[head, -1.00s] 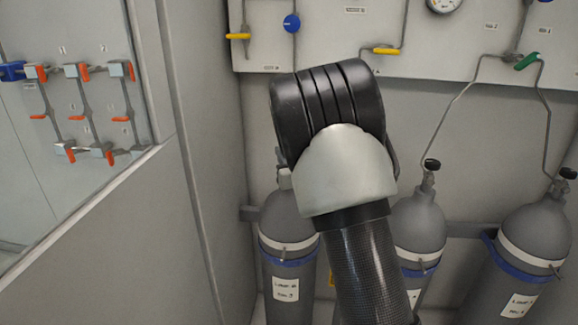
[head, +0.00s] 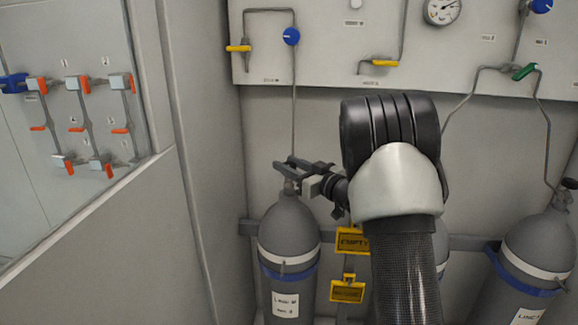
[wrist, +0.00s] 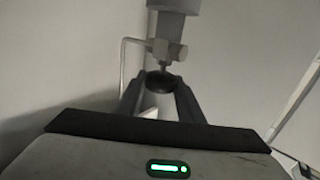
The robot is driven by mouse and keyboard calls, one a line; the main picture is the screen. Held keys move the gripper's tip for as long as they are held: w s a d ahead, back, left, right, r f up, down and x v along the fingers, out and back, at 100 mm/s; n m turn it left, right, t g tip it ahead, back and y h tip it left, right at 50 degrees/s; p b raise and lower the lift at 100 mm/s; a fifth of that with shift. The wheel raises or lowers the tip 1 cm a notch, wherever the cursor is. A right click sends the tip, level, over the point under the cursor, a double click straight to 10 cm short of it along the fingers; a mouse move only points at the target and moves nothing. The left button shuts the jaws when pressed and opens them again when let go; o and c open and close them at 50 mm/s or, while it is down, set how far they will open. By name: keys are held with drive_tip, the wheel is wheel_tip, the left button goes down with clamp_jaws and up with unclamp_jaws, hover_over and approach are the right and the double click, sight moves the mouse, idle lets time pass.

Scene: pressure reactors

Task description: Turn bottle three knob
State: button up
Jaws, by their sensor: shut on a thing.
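A grey gas bottle (head: 287,238) with a white band, a blue strap and a label stands at the left in the head view. My gripper (head: 298,166) reaches in from the right and is at the top of this bottle. In the wrist view, a dark round knob (wrist: 160,81) sits between the two fingers of my gripper (wrist: 160,92), which is shut on it. The valve body (wrist: 165,48) shows behind the knob. The label's small print is too blurred to read surely.
A second bottle (head: 441,252) is mostly hidden behind my arm. A third bottle (head: 540,245) stands at the right, with a dark knob (head: 569,184). Yellow tags (head: 352,240) hang between bottles. A panel (head: 410,75) with pipes, valves and a gauge is above.

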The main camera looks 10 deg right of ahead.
sight(289, 164)
drive_tip(key=shift+r, duration=0.1)
drive_tip(key=o, duration=1.1)
drive_tip(key=shift+c, duration=0.2)
drive_tip(key=shift+r, duration=0.1)
wheel_tip(289, 164, up, 10)
drive_tip(key=shift+f+p, duration=0.1)
drive_tip(key=shift+p, duration=0.9)
